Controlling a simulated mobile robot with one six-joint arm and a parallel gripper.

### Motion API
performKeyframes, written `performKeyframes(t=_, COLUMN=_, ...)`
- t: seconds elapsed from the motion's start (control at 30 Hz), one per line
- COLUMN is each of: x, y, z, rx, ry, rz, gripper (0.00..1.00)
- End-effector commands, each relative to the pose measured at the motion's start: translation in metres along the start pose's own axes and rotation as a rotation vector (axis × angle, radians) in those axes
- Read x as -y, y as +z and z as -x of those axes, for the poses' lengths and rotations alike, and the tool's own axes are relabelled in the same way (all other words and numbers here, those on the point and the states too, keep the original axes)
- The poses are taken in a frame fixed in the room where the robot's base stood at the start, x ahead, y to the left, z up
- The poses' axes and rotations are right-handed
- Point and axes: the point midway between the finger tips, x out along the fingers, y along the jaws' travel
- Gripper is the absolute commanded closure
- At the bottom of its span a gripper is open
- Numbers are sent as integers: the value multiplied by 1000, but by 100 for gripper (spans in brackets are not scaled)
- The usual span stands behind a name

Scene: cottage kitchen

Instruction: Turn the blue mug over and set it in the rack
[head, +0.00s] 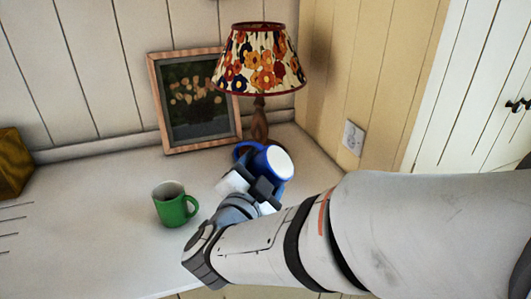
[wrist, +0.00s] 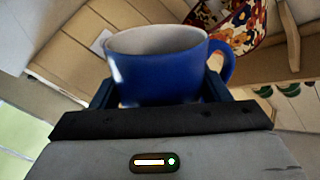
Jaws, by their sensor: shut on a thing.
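The blue mug (head: 259,163) is tilted in my gripper (head: 258,180), above the white counter and in front of the lamp. Its handle points to the left, and a white round end faces right and toward the head camera. In the wrist view the mug (wrist: 160,75) sits between both fingers of my gripper (wrist: 160,95). Its pale inside shows at the top of that picture and its handle is on the right. My gripper is shut on the mug's body. Its lower part is hidden behind the gripper.
A green mug (head: 174,206) stands upright on the counter (head: 95,225), left of my gripper. A lamp (head: 260,115) with a flowered shade and a framed picture (head: 195,100) stand close behind. A golden-brown object (head: 12,163) is at the far left. The counter's left middle is clear.

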Motion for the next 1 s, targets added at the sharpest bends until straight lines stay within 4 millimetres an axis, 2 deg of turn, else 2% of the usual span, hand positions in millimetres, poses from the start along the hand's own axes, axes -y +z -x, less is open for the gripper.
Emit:
performKeyframes(t=0.37, x=1, y=0, z=0, rx=0, ry=0, rz=43, gripper=62)
performKeyframes(t=0.53, x=5, y=-5, z=0, rx=1, ry=1, rz=216, gripper=62)
performKeyframes(t=0.8, x=0, y=0, z=0, rx=-1, ry=-1, rz=555, gripper=62)
performKeyframes(t=1.0, x=0, y=0, z=0, rx=-1, ry=-1, rz=632, gripper=62)
